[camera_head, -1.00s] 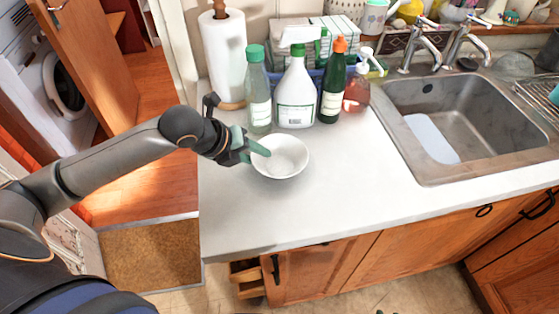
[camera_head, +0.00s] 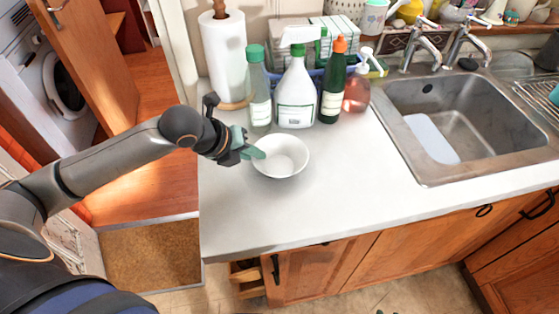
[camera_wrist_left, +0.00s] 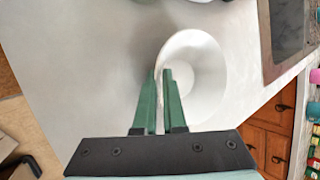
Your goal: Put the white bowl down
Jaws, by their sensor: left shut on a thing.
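The white bowl (camera_head: 283,157) is upright at the left part of the white counter (camera_head: 330,195), in front of the bottles. It also shows in the left wrist view (camera_wrist_left: 200,75). My left gripper (camera_head: 254,153) is at the bowl's left rim. In the left wrist view its two green fingers (camera_wrist_left: 161,95) are close together, with the rim between their tips. I cannot tell for sure whether the bowl's base touches the counter. My right gripper is not in view.
Behind the bowl stand a clear bottle with a green cap (camera_head: 259,90), a white spray bottle (camera_head: 296,95), a green bottle with an orange cap (camera_head: 332,88) and a soap pump bottle (camera_head: 357,90). A sink (camera_head: 460,120) is at the right. The counter front is clear.

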